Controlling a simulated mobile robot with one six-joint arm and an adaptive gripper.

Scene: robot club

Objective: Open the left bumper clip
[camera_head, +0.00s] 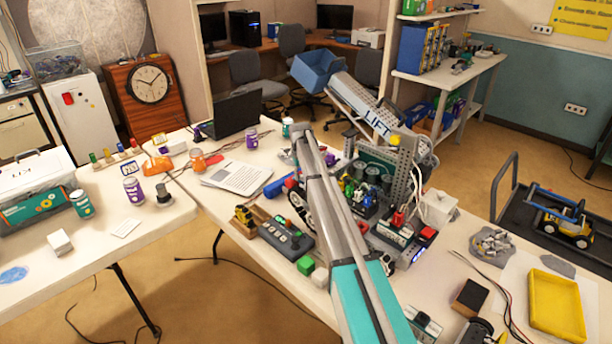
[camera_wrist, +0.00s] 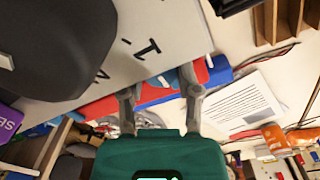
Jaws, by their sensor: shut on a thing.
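In the wrist view, my gripper (camera_wrist: 157,85) has one finger on each side of a narrow space at a red strip (camera_wrist: 155,92), which looks like bumper. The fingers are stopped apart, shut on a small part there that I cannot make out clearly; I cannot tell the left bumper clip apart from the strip. A white plate with dark letters (camera_wrist: 165,35) lies just beyond the fingertips. In the head view, the built robot with the LIFT arm (camera_head: 372,112) stands on the table, and my arm crosses in front of it, hiding my fingertips and part of its near side.
A blue cylinder (camera_head: 277,187) and a printed sheet (camera_head: 238,178) lie farther back. A yellow tray (camera_head: 556,303) is at right. Wires run along the table's right part.

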